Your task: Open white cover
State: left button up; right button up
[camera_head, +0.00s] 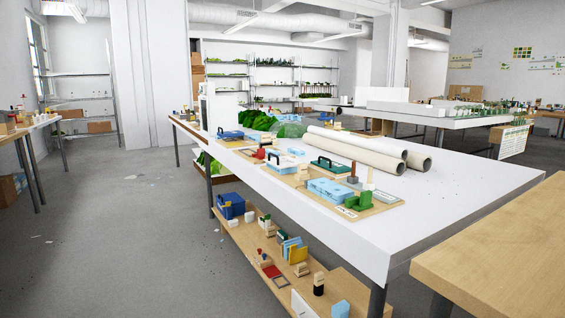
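Neither of my grippers shows in the head view. No part is clearly readable as the white cover. A small white and pale blue block-like thing (283,163) sits on a wooden board on the long white table (450,203). A light blue box (330,190) sits on a nearer board (383,207), beside a green block (361,202). A white upright box (222,108) stands at the table's far left end. Whether any of these has a cover that is open or closed cannot be told.
A wooden lower shelf (243,238) holds several small models. A wooden tabletop (508,262) stands close at right. Another white table (450,119) is behind. The grey floor (130,230) at left is mostly clear.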

aim_at(281, 161)
jog(key=z, duration=0.6)
jog(key=i+j+z, duration=0.15)
jog(key=j+z, duration=0.15)
jog(key=z, duration=0.15)
jog(key=i+j+z, duration=0.15)
jog(key=j+z, duration=0.55)
jog(key=z, duration=0.15)
jog(key=i, duration=0.05)
